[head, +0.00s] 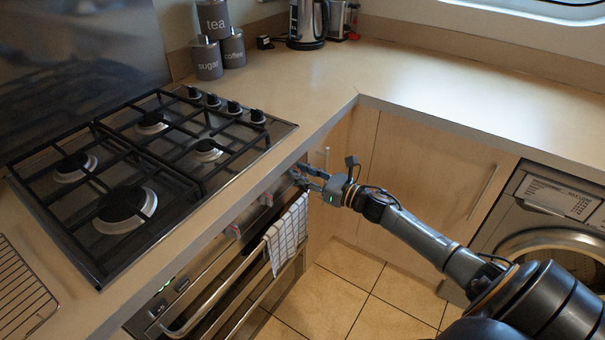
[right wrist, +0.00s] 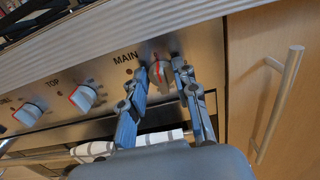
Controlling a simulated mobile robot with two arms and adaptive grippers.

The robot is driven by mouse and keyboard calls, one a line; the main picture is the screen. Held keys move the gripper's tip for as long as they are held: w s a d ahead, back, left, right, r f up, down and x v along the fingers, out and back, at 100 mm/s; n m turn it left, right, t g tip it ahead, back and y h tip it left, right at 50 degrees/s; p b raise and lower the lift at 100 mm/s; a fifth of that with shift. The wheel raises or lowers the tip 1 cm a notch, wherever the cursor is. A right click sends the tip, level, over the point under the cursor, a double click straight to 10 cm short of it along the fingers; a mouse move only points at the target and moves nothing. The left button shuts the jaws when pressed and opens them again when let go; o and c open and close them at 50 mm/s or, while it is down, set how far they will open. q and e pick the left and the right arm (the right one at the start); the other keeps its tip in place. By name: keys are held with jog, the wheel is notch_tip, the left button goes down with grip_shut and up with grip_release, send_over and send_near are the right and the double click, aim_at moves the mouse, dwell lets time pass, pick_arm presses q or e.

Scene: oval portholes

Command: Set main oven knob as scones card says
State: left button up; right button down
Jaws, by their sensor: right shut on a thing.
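The main oven knob (right wrist: 160,74) shows in the right wrist view below the word MAIN on the steel panel. It is silver-grey with a red line on its face. My right gripper (right wrist: 163,72) is shut on this knob, one finger on each side. In the head view my right gripper (head: 305,176) is at the right end of the oven panel and largely hides the knob. The scale around the knob is mostly hidden by the fingers. I see no scones card in these views. My left gripper is not in view.
The top knob (right wrist: 83,97) and another knob (right wrist: 29,113) sit left of the gripper. A checked towel (head: 287,235) hangs on the oven handle below. A gas hob (head: 150,150) lies above the panel. A cupboard (head: 425,165) stands close on the right.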

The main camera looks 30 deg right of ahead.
jog(key=shift+m, duration=0.3)
jog(key=m, duration=0.7)
jog(key=shift+w+d+m, duration=0.15)
jog(key=shift+d+m, duration=0.1)
jog(key=shift+m, duration=0.05)
jog(key=shift+a+f+m+p, duration=0.1)
jog(key=shift+f+m+p, duration=0.45)
jog(key=shift+m, duration=3.7)
jog(key=shift+a+m+p, duration=0.1)
jog(key=shift+m+p, duration=1)
jog(key=shift+m, duration=3.1)
jog(key=shift+f+m+p, duration=0.3)
jog(key=shift+m+p, duration=0.5)
jog(key=shift+m, duration=3.45)
jog(key=c, duration=1)
grip_release()
